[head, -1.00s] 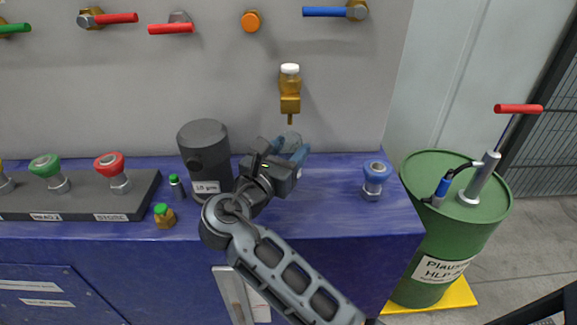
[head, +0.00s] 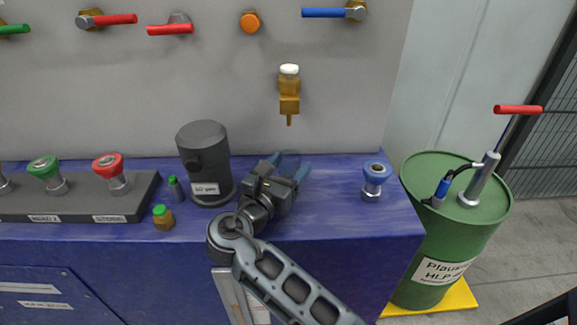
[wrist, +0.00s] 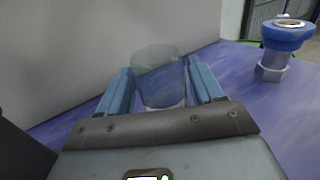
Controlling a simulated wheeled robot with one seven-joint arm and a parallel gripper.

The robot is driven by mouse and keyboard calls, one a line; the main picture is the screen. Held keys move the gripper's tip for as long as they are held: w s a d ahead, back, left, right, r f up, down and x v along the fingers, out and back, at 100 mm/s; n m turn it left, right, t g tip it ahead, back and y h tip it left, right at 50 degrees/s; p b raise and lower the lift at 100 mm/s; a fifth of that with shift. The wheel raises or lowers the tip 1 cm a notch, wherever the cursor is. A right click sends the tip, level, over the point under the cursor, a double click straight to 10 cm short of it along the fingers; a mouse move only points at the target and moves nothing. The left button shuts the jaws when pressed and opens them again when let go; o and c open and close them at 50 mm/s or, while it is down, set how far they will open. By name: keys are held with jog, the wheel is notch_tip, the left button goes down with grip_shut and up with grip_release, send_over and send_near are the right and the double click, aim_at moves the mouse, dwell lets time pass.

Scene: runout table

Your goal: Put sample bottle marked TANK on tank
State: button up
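My gripper (head: 288,164) is low over the back of the blue bench top. In the wrist view a clear, see-through vessel (wrist: 160,72) fills the space between the two blue fingers (wrist: 163,88); they appear closed on its sides. I see no label on it, and its base is partly hidden by my gripper. In the head view I cannot make it out. A small amber bottle with a green cap (head: 163,217) stands near the bench's front edge. A darker green-capped bottle (head: 175,188) stands behind it. I cannot read TANK on any of them.
A grey cylinder (head: 205,160) stands left of my gripper. A blue-topped fitting (head: 374,178) stands to the right. A brass tap (head: 289,98) juts from the wall above. A grey rack (head: 80,205) is at left, a green drum (head: 425,230) at right. The bench's right side is mostly clear.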

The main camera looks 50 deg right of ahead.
jog(key=shift+o, duration=0.8)
jog(key=shift+r, duration=0.15)
jog(key=a, duration=0.4)
jog(key=s+a, duration=0.1)
jog(key=a, duration=0.7)
jog(key=shift+s+b, duration=0.35)
